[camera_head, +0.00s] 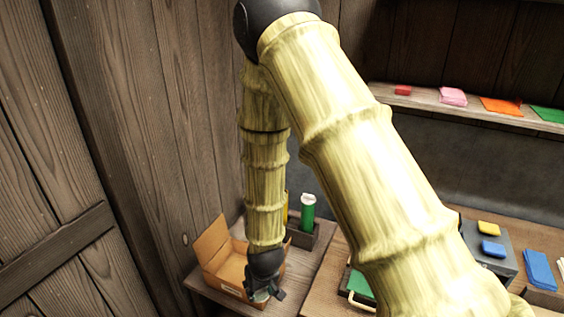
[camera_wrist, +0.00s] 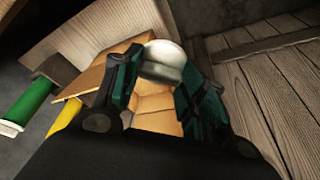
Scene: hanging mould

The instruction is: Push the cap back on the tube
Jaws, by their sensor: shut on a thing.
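My gripper (camera_head: 264,292) is low at the front of the open cardboard box, at the end of my hanging arm. In the wrist view its two dark green fingers (camera_wrist: 160,80) are closed on a pale, rounded piece that looks like a cap (camera_wrist: 162,55). A green tube (camera_head: 307,215) with a white end stands in a dark holder behind and right of my gripper; it also shows in the wrist view (camera_wrist: 28,103). A yellow tube (camera_head: 286,208) is beside it, mostly hidden by my arm; in the wrist view (camera_wrist: 66,114) I see no white end on it.
The cardboard box (camera_head: 222,256) has its flap raised at the left. The dark holder (camera_head: 302,236) is close behind it. A plank wall (camera_head: 150,150) rises at the left. A shelf (camera_head: 460,108) with coloured pieces is at the right. A grey case (camera_head: 497,262) stands at the right.

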